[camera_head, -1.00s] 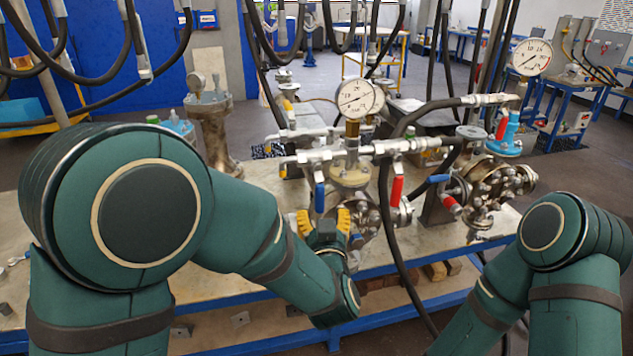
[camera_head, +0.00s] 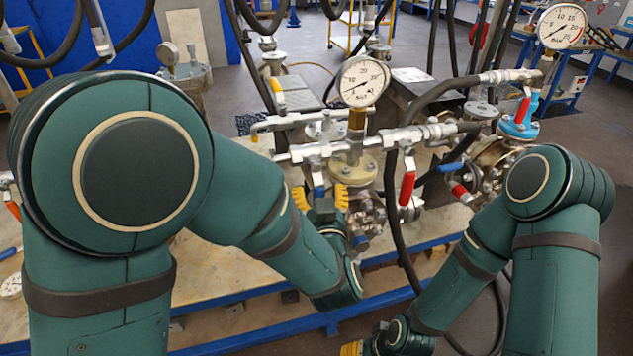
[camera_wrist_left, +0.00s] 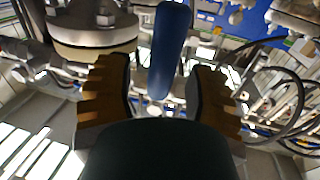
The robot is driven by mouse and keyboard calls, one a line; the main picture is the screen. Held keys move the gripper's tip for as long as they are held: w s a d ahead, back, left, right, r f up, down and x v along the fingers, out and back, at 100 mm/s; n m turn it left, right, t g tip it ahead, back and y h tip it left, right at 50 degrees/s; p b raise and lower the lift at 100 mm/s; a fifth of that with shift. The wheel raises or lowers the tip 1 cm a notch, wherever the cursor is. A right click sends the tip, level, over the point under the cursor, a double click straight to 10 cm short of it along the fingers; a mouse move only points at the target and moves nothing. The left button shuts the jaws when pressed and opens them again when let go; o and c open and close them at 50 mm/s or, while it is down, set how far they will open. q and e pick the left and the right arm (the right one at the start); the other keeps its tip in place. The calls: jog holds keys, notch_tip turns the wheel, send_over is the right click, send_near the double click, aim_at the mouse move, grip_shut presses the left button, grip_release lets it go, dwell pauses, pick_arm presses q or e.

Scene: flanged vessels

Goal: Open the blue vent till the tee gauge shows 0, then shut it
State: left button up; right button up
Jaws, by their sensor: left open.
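The blue vent handle (camera_head: 319,192) hangs down from the pipe tee, largely hidden by my left gripper (camera_head: 321,199). In the left wrist view the blue handle (camera_wrist_left: 170,50) hangs between the two yellow fingers of my left gripper (camera_wrist_left: 160,103), which are open with gaps on both sides. The tee gauge (camera_head: 362,82) stands upright above the tee; its needle points to the lower left, and the exact reading is too small to tell. My right gripper (camera_head: 352,347) shows only partly at the bottom edge, so its state is unclear.
A red handle (camera_head: 407,187) hangs right of the blue one, and a black hose (camera_head: 388,215) runs down between them. Flanged vessels and pipes crowd the bench (camera_head: 225,265).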

pick_arm(q)
jog(key=shift+w, duration=0.1)
jog(key=shift+c, duration=0.4)
grip_shut()
